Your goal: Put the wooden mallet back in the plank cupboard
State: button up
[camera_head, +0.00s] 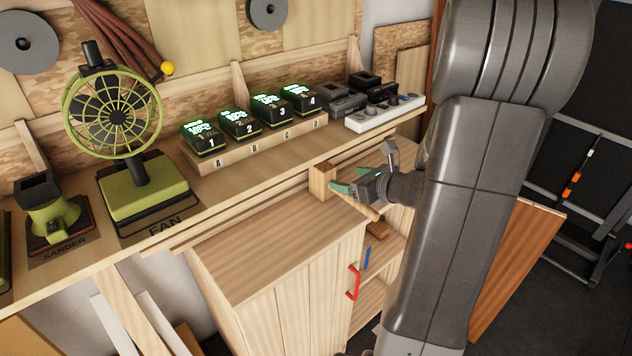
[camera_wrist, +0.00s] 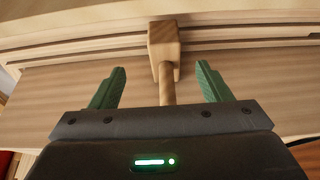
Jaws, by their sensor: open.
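The wooden mallet has a pale block head (camera_head: 319,181) and a round handle. It appears to lie on the cupboard's top, its head toward the bench. In the wrist view the head (camera_wrist: 164,48) is beyond the fingertips, and the handle (camera_wrist: 166,88) runs back between them. My gripper (camera_head: 349,180) is open, with green fingers on either side of the handle and visible gaps; it also shows in the wrist view (camera_wrist: 161,80). The plank cupboard (camera_head: 270,262) stands below the bench. Its right part shows open shelves; my arm hides some of them.
A red handle (camera_head: 354,283) and a blue item (camera_head: 367,259) show at the cupboard's front. The bench (camera_head: 235,184) behind carries a green fan (camera_head: 116,115), a row of chargers and a white power strip (camera_head: 385,114). The left part of the cupboard top is clear.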

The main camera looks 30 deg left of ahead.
aim_at(331, 172)
jog(key=x, duration=0.3)
jog(key=shift+a, duration=0.3)
jog(key=shift+w+a+f, duration=0.3)
jog(key=shift+w+a, duration=0.1)
jog(key=shift+w+p+x, duration=0.1)
jog(key=shift+p+x, duration=0.2)
jog(key=shift+x, duration=1.05)
jog(key=shift+w+p+x, duration=0.15)
jog(key=shift+p+x, duration=0.15)
jog(key=shift+x, duration=1.1)
jog(key=shift+d, duration=0.1)
jog(key=c, duration=1.3)
jog(key=shift+r, duration=0.1)
jog(key=shift+c, duration=0.9)
